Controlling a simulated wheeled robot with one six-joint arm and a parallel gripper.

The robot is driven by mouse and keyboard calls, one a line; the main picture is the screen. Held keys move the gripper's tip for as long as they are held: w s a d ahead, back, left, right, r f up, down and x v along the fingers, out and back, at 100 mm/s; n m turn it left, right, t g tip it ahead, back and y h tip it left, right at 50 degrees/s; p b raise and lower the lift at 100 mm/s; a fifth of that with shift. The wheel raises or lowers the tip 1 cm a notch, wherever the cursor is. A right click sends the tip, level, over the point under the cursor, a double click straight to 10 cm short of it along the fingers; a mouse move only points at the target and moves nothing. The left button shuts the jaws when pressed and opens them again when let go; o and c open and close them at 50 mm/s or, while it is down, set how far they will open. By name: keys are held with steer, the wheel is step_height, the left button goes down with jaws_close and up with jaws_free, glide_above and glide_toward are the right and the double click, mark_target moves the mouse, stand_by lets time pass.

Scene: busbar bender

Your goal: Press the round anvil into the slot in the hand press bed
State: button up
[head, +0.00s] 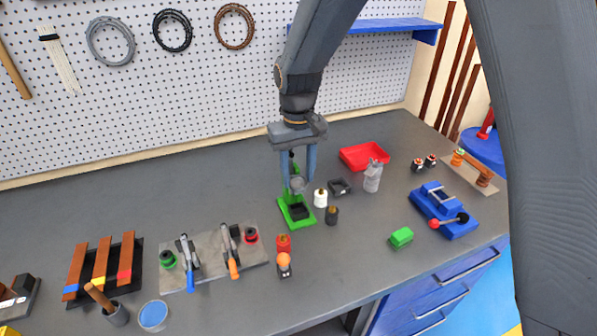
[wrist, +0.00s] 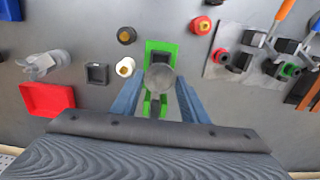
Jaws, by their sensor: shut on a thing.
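The dark slot (head: 300,211) in the press bed shows below the anvil in the head view. A gap shows between the anvil and the bed there. The anvil hides most of the slot in the wrist view.
A white cylinder (head: 320,197), a dark cylinder (head: 332,216) and a black square holder (head: 340,187) stand close to the right of the press. Behind are a grey clamp piece (head: 373,176) and a red tray (head: 363,156).

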mark_target(298, 182)
steer(key=shift+f+b, duration=1.1)
steer(key=shift+f, duration=1.75)
steer(key=shift+p, duration=0.55)
steer(key=shift+f, duration=0.75)
steer(key=shift+r, duration=0.35)
steer(key=shift+p, duration=0.55)
stand_by(1.7)
steer(key=shift+f, duration=0.35)
steer(key=shift+r, duration=0.3)
stand_by(0.6)
